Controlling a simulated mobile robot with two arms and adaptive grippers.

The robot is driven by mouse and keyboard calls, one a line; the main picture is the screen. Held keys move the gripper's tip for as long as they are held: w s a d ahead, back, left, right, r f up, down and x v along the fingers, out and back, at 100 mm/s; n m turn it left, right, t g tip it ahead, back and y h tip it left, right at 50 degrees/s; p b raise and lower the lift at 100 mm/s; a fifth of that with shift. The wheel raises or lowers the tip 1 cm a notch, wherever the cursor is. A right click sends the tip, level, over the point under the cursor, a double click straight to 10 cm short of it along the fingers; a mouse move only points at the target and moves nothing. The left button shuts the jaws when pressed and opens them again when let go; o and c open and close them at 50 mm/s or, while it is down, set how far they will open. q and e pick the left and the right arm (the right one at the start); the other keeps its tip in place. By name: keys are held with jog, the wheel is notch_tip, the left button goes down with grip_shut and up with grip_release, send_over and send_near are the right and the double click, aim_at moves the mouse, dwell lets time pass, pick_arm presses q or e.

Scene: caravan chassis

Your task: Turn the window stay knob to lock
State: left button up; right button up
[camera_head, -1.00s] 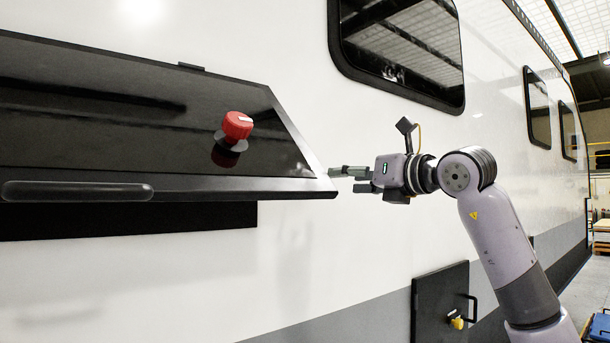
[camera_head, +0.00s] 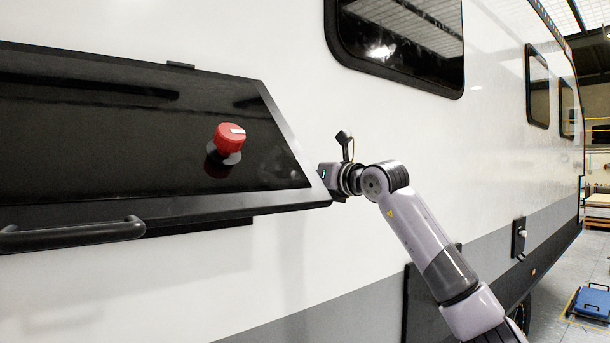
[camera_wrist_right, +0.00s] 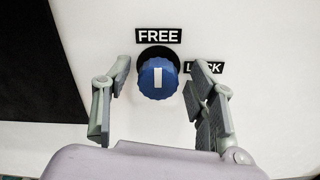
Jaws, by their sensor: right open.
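In the right wrist view a round blue knob (camera_wrist_right: 158,78) with a white bar sits on the white wall. The bar is about upright and points at the FREE label (camera_wrist_right: 158,36). A LOCK label (camera_wrist_right: 204,67) is to the knob's right, partly covered by a finger. My right gripper (camera_wrist_right: 157,84) is open, with one finger on each side of the knob and gaps visible between. In the head view my right gripper's body (camera_head: 331,177) is at the raised black window's right edge and its fingers are hidden behind it. My left gripper is not in view.
The raised black window panel (camera_head: 120,140) stands out from the caravan wall, with a red knob (camera_head: 228,138) on its face and a bar handle (camera_head: 70,234) at its lower edge. Another window (camera_head: 405,40) is above my right arm. Wall to the right is mostly clear.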

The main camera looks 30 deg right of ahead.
jog(key=c, duration=1.1)
jog(key=shift+c, duration=0.2)
jog(key=m+b, duration=0.2)
jog(key=m, duration=0.4)
jog(key=m+b, duration=0.2)
jog(key=m, duration=0.4)
jog(key=m+b, duration=0.3)
jog(key=m, duration=0.2)
jog(key=shift+d+f+m, duration=0.1)
jog(key=shift+f+m, duration=0.2)
jog(key=shift+m, duration=0.1)
